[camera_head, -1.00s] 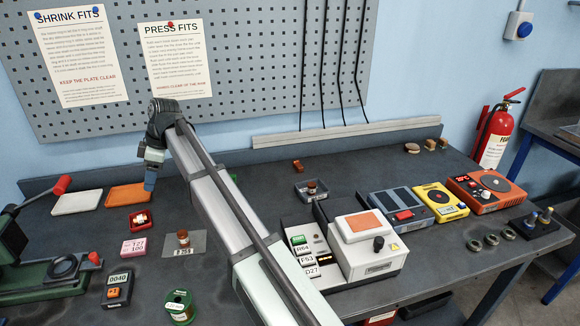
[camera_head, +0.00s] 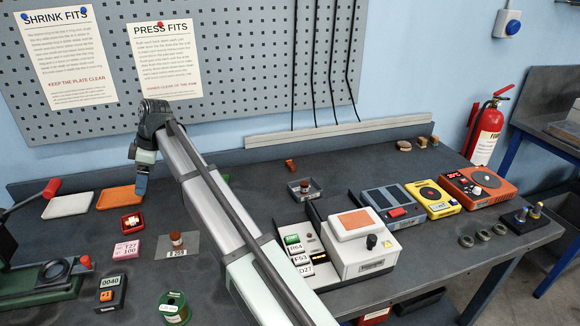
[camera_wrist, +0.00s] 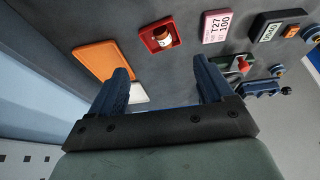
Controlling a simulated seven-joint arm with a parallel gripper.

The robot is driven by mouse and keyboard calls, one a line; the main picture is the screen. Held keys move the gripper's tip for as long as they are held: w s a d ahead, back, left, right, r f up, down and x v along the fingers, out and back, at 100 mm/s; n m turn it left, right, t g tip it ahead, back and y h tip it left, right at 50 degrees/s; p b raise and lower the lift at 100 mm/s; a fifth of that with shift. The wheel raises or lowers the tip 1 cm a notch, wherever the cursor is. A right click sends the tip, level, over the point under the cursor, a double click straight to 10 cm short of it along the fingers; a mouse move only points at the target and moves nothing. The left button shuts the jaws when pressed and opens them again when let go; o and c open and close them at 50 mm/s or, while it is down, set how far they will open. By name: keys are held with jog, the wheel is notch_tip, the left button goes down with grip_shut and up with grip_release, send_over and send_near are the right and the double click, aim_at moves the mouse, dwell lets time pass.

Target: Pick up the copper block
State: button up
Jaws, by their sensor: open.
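My gripper (camera_head: 140,188) hangs over the right edge of the orange tray (camera_head: 113,200) at the back left of the bench. In the wrist view my gripper (camera_wrist: 160,85) has its two dark blue fingers spread apart with nothing held between them. A small copper-coloured block (camera_head: 290,165) lies on the bench behind the middle, right of my arm and well away from the gripper. Other coppery pieces are a round piece (camera_head: 176,238) on a clear plate and one in a grey dish (camera_head: 305,187); I cannot tell for certain which is the copper block.
A red tray (camera_head: 123,226) holds a small white-and-copper piece. A green press (camera_head: 40,282) is at left. A white machine (camera_head: 362,260) and coloured instruments stand at right.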

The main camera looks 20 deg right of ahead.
jog(key=shift+d, duration=0.1)
jog(key=m+h, duration=0.4)
jog(key=m, duration=3)
send_over(291, 164)
notch_tip(291, 164, down, 13)
jog(key=shift+f, duration=0.15)
jog(key=shift+c, duration=0.4)
jog(key=c, duration=1.3)
